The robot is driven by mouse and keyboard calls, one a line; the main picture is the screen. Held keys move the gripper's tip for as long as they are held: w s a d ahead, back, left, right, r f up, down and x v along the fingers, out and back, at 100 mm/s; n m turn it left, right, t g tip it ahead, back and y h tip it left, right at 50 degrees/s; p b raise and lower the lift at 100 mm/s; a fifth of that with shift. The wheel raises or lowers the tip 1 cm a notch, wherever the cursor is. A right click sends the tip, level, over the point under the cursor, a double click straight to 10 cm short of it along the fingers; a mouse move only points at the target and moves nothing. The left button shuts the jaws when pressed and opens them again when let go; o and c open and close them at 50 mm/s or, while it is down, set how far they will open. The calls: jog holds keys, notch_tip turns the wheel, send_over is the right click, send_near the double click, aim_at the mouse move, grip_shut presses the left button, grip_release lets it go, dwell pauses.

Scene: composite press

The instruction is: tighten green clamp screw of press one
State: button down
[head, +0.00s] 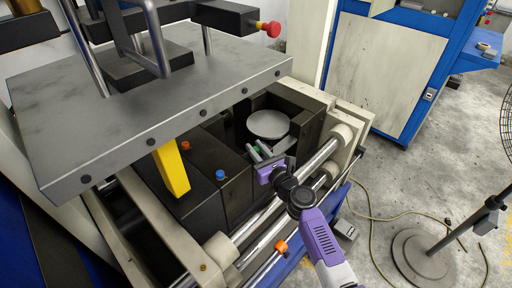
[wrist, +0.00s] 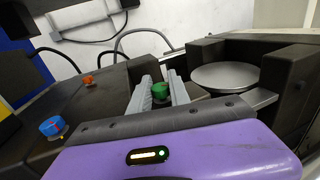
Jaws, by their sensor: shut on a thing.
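The green clamp screw (wrist: 159,92) sits between the two grey fingers of my gripper (wrist: 160,90) in the wrist view. The fingers are shut on its sides. In the head view the green screw (head: 255,150) is mostly hidden by my gripper (head: 261,149), which reaches in from the lower right over the dark press block. The press (head: 160,105) stands at left and centre, with a grey plate overhead.
A blue knob (head: 220,175) and an orange knob (head: 186,145) stand on the dark block left of my gripper. A round grey disc (head: 268,124) lies in a dark recess just behind. A yellow bar (head: 172,170) hangs under the plate. Pale rods (head: 285,205) run along the front.

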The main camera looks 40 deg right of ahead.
jog(key=shift+m+g+h, duration=0.4)
jog(key=shift+m+h, duration=0.5)
jog(key=shift+h, duration=0.4)
jog(key=c, duration=1.2)
grip_release()
jog(key=v, duration=0.8)
jog(key=shift+w, duration=0.15)
